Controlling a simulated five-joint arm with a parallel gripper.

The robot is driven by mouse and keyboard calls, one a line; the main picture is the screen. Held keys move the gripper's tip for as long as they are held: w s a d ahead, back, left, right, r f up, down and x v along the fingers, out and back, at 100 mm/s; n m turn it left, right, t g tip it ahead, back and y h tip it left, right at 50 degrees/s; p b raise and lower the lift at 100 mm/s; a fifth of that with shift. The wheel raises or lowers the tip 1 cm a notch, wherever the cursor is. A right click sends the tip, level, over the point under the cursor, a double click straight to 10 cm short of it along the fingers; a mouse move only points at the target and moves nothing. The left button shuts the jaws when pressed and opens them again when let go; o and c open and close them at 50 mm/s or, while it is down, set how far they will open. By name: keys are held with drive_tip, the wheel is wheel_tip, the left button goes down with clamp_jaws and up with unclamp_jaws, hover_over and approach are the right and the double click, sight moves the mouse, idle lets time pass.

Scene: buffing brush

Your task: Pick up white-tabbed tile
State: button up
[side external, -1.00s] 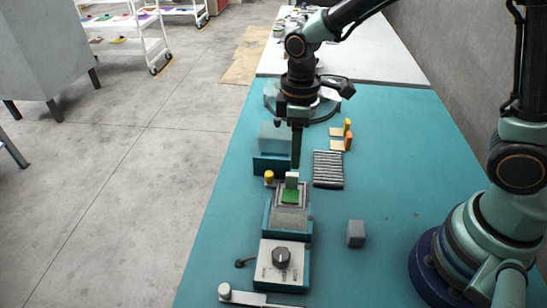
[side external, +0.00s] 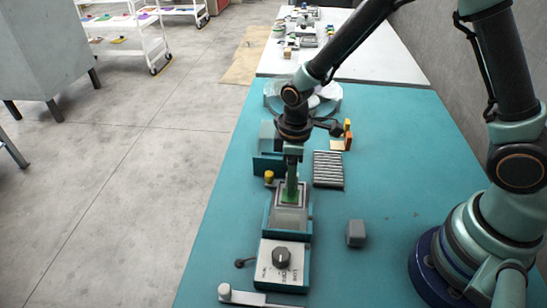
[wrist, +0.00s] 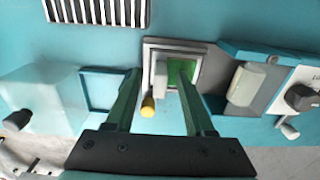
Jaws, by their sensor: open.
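The white-tabbed tile is a green plate (wrist: 183,73) with an upright white tab (wrist: 160,76), lying in a pale square frame (wrist: 150,45). In the side view a little of its green (side external: 289,199) shows at the foot of my gripper, and the tab is hidden there. My gripper (side external: 290,197) points down, low over the tile. In the wrist view the two fingers of my gripper (wrist: 159,72) are apart, with the white tab between them in the picture. Whether a finger touches the tab or tile I cannot tell.
A control box with a black knob (side external: 281,257) is in front. A ribbed black rack (side external: 328,168) lies to the right, and a grey block (side external: 356,234) sits nearer me. The right of the mat is mostly clear.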

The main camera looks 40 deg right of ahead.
clamp_jaws()
drive_tip(key=shift+r, duration=0.15)
